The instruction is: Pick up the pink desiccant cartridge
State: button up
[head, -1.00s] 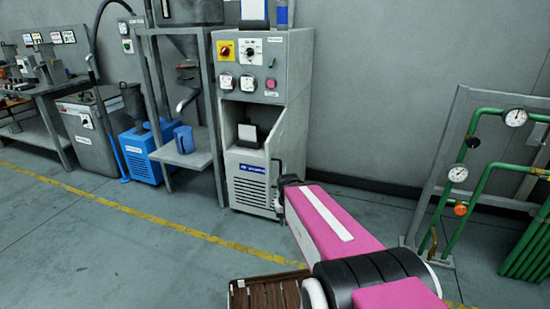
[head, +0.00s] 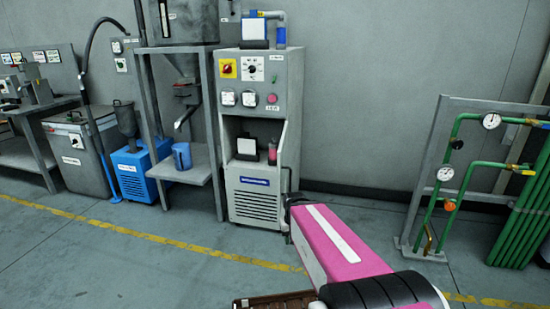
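The pink desiccant cartridge (head: 272,152) looks like a small pink upright cylinder with a dark top. My pink arm reaches from the lower right toward the machine's lower right side. Its far end is dark and small, just in front of the machine and below and to the right of the cartridge. My gripper's fingers cannot be made out there. The cartridge appears free of my arm.
A blue cylinder (head: 281,36) stands on top of the machine. A blue jug (head: 182,156) sits on the shelf to the left. Green pipes (head: 468,175) stand at right. The floor in front is open.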

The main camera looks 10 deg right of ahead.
aim_at(273, 146)
jog(key=k+j+z, duration=0.15)
jog(key=j, duration=0.2)
jog(key=k+j+z, duration=0.1)
jog(key=j, duration=0.25)
jog(key=i+j+z, duration=0.3)
jog(key=i+j, duration=0.15)
jog(key=j, duration=0.2)
jog(key=i+j+z, duration=0.1)
jog(key=j, duration=0.25)
jog(key=i+j+z, duration=0.15)
jog(key=j, duration=0.25)
jog(key=i+j+z, duration=0.3)
jog(key=j, duration=0.5)
jog(key=i+j+z, duration=0.15)
jog(key=j, duration=0.25)
jog(key=i+j+z, duration=0.1)
jog(key=j, duration=0.35)
